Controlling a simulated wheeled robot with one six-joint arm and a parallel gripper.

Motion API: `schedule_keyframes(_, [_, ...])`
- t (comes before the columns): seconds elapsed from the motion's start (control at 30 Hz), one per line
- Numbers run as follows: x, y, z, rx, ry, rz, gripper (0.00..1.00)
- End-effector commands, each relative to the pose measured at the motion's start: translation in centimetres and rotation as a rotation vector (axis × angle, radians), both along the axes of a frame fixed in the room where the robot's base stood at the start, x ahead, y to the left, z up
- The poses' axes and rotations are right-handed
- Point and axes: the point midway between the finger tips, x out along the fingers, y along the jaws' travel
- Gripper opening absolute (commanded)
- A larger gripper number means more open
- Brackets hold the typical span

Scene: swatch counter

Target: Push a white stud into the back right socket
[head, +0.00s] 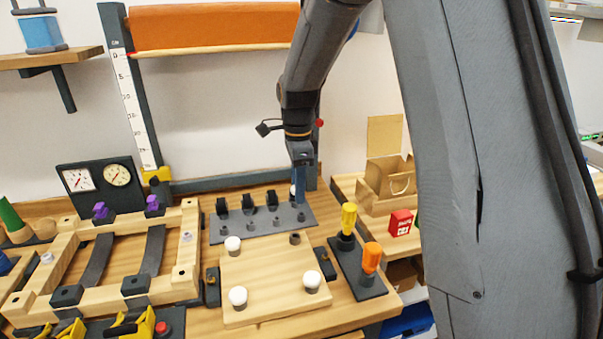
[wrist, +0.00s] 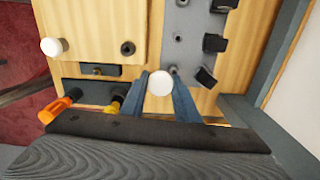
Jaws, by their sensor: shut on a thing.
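The wooden board (head: 270,270) lies on the bench with a white stud at its back left (head: 232,244), front left (head: 238,296) and front right (head: 311,280). Its back right socket (head: 295,238) is a dark, empty ring, also visible in the wrist view (wrist: 127,48). My gripper (head: 299,190) is over the right end of the grey plate (head: 255,225), behind that socket. In the wrist view my gripper (wrist: 160,80) is shut on a white stud (wrist: 160,84), its round top showing between the blue fingers. The stud's lower end is hidden.
Black clips (head: 247,203) stand along the grey plate. A yellow screwdriver (head: 348,218) and an orange one (head: 371,257) stand upright in a dark holder right of the board. A wooden frame (head: 185,270) lies left. A dark latch (head: 325,263) sits at the board's right edge.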

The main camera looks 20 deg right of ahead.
Motion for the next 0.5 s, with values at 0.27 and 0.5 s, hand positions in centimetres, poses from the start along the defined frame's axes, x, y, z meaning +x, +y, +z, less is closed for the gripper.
schedule_keyframes(0.27, [-4.4,1.8,1.0,0.000,0.003,0.198,0.06])
schedule_keyframes(0.5, [-6.6,2.6,1.2,0.000,0.001,0.305,0.06])
